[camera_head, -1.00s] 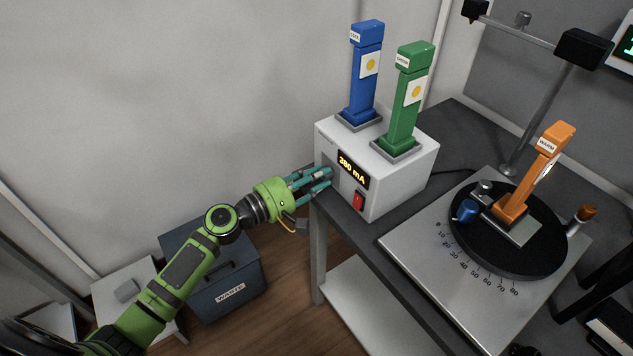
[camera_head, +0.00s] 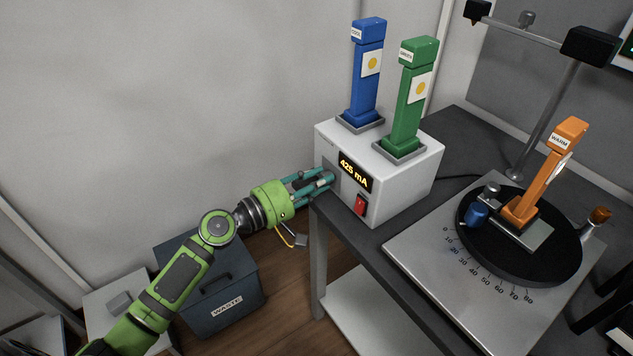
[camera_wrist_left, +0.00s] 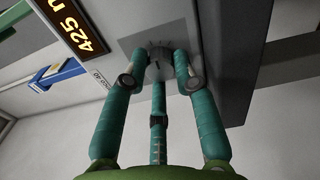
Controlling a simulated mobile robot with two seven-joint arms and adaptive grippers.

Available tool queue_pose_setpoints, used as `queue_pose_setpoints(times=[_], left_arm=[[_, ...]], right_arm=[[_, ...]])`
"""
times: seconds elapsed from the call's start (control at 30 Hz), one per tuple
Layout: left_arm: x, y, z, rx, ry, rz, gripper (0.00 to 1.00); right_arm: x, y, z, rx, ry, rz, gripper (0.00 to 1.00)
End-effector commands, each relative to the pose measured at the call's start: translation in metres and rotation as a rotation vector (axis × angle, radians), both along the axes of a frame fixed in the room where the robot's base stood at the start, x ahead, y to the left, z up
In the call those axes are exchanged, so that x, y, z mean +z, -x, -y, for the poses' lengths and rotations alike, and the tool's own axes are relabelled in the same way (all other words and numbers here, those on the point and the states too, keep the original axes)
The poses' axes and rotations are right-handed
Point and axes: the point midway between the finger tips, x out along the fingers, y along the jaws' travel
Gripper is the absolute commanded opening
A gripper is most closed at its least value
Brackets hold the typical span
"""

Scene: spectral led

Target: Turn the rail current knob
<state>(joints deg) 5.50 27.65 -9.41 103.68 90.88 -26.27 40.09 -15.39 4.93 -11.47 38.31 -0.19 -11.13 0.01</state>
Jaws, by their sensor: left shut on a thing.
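The rail current knob (camera_wrist_left: 159,64) is a small grey knob on the front of the white supply box (camera_head: 405,190). In the left wrist view it sits between the teal fingertips of my left gripper (camera_wrist_left: 160,80), which is shut on it. In the head view my left gripper (camera_head: 326,180) reaches the left part of the box front, and its fingers mostly hide the knob. The amber display (camera_head: 355,171) beside it reads 425 mA. A red switch (camera_head: 361,205) is below the display. My right gripper is not in view.
A blue lamp (camera_head: 366,75) and a green lamp (camera_head: 412,100) stand upright in sockets on the box. To the right is a turntable (camera_head: 535,262) with an orange lamp (camera_head: 545,170). A dark waste bin (camera_head: 225,285) is below my left arm.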

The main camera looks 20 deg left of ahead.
Motion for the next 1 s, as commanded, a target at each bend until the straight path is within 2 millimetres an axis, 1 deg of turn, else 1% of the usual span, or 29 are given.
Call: queue_pose_setpoints(times=[0.17, 0.2, 0.23, 0.5, 0.57, 0.67, 0.77, 1.0], left_arm=[[0.000, 0.001, 0.003, -0.007, 0.001, -0.002, 0.00], [0.000, 0.001, 0.003, -0.007, 0.001, -0.002, 0.45], [0.000, 0.001, 0.003, -0.007, 0.001, -0.002, 0.52], [0.000, 0.000, 0.001, -0.003, 0.001, -0.002, 0.52], [0.000, 0.001, 0.000, -0.002, 0.001, -0.002, 0.52], [-0.001, 0.006, -0.004, -0.001, 0.000, -0.003, 0.52], [-0.002, 0.018, -0.013, -0.002, -0.001, -0.004, 0.52], [-0.002, 0.058, -0.043, -0.002, 0.001, -0.007, 0.52]], right_arm=[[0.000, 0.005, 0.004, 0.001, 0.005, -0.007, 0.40], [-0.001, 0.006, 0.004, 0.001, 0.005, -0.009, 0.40], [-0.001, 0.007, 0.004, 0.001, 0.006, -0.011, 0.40], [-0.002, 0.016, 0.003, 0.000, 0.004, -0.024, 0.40], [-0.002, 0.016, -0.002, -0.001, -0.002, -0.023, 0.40], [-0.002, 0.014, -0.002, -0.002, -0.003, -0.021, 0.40], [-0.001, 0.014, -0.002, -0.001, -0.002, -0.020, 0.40], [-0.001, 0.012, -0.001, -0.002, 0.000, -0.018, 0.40]])
